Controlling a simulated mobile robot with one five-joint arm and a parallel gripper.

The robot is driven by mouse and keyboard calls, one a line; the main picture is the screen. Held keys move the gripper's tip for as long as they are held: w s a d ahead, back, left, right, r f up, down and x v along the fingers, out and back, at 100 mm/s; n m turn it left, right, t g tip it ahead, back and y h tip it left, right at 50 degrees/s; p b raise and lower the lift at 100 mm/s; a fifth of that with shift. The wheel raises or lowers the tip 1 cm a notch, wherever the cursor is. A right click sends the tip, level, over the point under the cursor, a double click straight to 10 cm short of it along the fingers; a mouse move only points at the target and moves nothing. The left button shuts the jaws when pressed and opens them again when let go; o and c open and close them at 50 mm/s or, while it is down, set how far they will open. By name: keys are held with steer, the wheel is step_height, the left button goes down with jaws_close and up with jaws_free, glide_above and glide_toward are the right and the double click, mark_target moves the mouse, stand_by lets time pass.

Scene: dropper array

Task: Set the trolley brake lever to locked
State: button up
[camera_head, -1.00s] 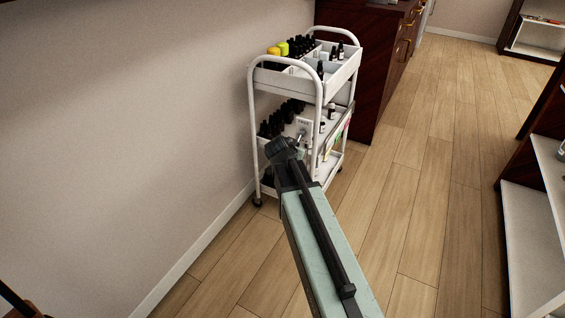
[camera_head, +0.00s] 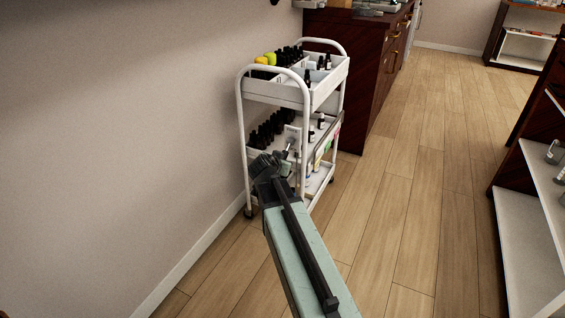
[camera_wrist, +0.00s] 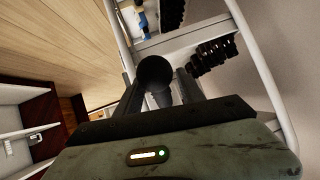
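The white trolley (camera_head: 301,90) stands against the wall in the head view and also shows in the wrist view (camera_wrist: 262,70). A small pale plate (camera_head: 293,132) is on its near end at middle-shelf height, with a small grey lever (camera_head: 288,147) below it. My gripper (camera_head: 272,160) is just in front of this end, close to the lever. In the wrist view a dark round knob (camera_wrist: 155,71) shows between the two spread fingers of my gripper (camera_wrist: 159,88). I cannot tell whether the fingers touch it. The plate's lettering is too small to read.
Dark bottles (camera_head: 270,128) stand on the trolley's shelves, with yellow-capped ones (camera_head: 266,59) on top. A dark wooden cabinet (camera_head: 365,75) is behind it. A shelf unit (camera_head: 535,190) is at the right. The wooden floor (camera_head: 410,170) between is clear.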

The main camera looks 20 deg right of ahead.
steer(key=shift+r, duration=0.1)
steer(key=shift+s+a+r, duration=0.1)
steer(key=shift+s+r, duration=0.1)
steer(key=p+v, duration=0.4)
steer(key=v, duration=0.3)
steer(key=shift+a, duration=0.15)
